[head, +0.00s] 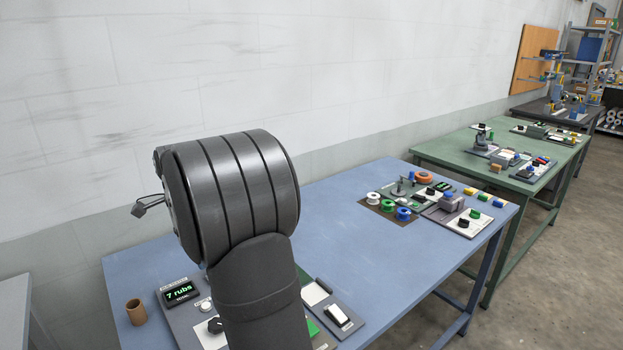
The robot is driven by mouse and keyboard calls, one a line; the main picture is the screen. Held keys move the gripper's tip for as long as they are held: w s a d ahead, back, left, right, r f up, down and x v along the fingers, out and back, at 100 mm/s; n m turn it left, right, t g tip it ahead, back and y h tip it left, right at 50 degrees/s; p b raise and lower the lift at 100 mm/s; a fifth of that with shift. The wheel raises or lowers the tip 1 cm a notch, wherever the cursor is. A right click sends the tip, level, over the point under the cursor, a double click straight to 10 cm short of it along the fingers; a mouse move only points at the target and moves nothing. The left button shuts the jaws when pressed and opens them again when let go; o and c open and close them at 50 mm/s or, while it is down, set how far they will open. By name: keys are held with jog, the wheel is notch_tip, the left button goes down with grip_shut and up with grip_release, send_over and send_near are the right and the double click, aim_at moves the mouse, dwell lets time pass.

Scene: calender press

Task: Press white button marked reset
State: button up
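A small white round button (206,305) sits on a dark grey panel, just below a display (179,292) that reads "7 rubs" in green. Any marking on the button is too small to read. The panel (172,318) lies on the near part of the blue table. My grey arm link rises in front of it and hides the panel's right part. My gripper does not show in the head view, so its distance from the button cannot be told.
A black knob (215,325) is just below the button. A brown cup (136,312) stands left of the panel. A white rocker-like part (337,315) lies right of my arm. The middle of the blue table (350,225) is clear; coloured spools (388,206) are farther back.

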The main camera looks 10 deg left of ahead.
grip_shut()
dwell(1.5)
